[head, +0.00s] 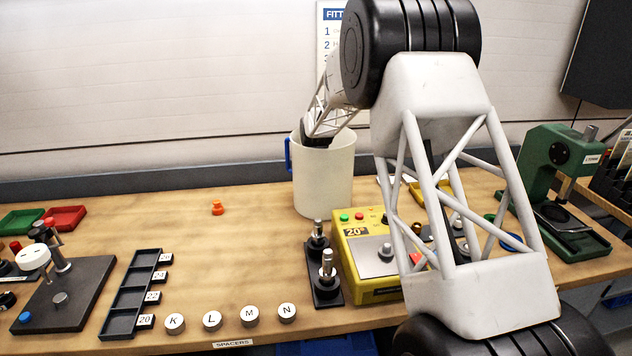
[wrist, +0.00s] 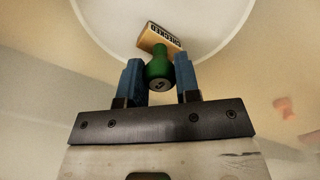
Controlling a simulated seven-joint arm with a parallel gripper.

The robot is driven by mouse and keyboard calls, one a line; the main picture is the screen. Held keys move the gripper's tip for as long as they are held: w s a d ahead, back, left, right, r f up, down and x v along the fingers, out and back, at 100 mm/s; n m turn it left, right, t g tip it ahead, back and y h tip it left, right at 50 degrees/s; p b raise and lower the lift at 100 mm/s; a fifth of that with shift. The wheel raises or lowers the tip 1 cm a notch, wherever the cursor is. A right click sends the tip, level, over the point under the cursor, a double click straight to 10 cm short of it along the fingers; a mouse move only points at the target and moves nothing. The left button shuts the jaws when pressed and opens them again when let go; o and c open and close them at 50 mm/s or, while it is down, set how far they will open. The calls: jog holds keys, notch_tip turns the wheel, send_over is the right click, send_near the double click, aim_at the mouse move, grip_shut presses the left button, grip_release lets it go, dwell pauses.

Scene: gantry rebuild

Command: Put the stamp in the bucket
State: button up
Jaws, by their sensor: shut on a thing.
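The stamp (wrist: 158,62) has a green handle and a wooden block marked "CHECKED". In the wrist view my gripper (wrist: 159,78) is shut on its green handle, with a blue finger on each side. The bucket (head: 323,180) is the tall white container with a blue handle near the back of the table. In the head view my gripper's end reaches down at the bucket's mouth, and its fingers and the stamp are hidden there. In the wrist view the bucket's pale round rim (wrist: 92,38) surrounds the stamp block from above.
A yellow box (head: 362,258) and a black stand with metal posts (head: 325,280) are in front of the bucket. An orange piece (head: 217,208) lies to its left. Round spacers and a black slotted tray (head: 130,295) lie at the front left. A green press (head: 560,160) stands at right.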

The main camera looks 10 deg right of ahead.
jog(key=o, duration=1)
jog(key=shift+f, duration=0.1)
notch_tip(320, 180, up, 12)
dwell(0.4)
jog(key=shift+r, duration=0.2)
dwell(0.4)
